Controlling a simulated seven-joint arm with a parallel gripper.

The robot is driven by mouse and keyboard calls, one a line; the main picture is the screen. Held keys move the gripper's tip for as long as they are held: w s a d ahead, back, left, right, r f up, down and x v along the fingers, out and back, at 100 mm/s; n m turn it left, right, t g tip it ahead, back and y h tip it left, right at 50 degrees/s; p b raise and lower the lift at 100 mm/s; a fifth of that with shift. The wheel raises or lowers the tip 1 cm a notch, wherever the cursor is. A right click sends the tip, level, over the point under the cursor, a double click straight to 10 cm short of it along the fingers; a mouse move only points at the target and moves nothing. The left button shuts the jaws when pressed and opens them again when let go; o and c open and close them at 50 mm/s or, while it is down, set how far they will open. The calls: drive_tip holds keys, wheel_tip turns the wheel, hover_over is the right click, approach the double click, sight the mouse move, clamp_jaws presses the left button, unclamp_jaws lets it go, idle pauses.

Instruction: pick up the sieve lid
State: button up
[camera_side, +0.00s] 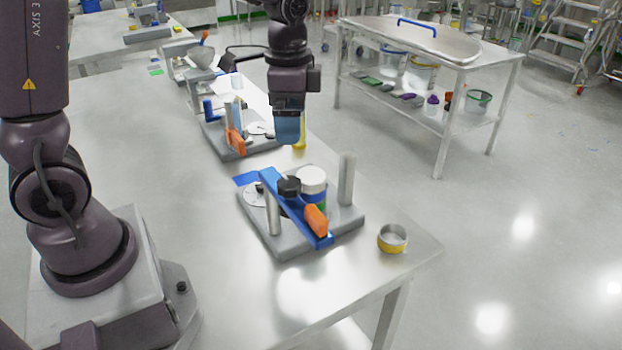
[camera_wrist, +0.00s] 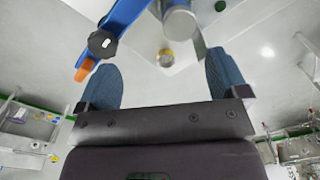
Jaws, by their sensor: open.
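My gripper (camera_side: 288,132) hangs above the bench, behind the nearer fixture. In the wrist view my gripper (camera_wrist: 166,76) has its two blue-padded fingers wide apart with nothing held between them. No part is plainly recognisable as the sieve lid. A small round metal ring or cup with a yellow band (camera_side: 392,238) stands alone near the bench corner; it appears beyond the fingers in the wrist view (camera_wrist: 166,58). A white-topped round stack (camera_side: 312,179) with coloured bands stands on the nearer fixture, partly hidden by a blue bar. I cannot tell which is the lid.
The nearer fixture's grey base (camera_side: 288,244) carries upright metal posts (camera_side: 347,179), a blue bar (camera_side: 291,205) with an orange end (camera_side: 316,219), and a black knob (camera_side: 289,186). A similar fixture (camera_side: 236,148) stands farther back. The bench front (camera_side: 235,295) is clear.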

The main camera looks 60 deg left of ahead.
drive_tip(key=w+m, duration=0.4)
drive_tip(key=m, duration=0.3)
hover_over(311, 175)
wheel_tip(311, 175, down, 8)
drive_tip(key=shift+s+r, duration=0.1)
drive_tip(key=shift+r, duration=0.15)
drive_tip(key=shift+f, duration=3.05)
drive_tip(key=shift+c, duration=0.3)
drive_tip(key=c, duration=1)
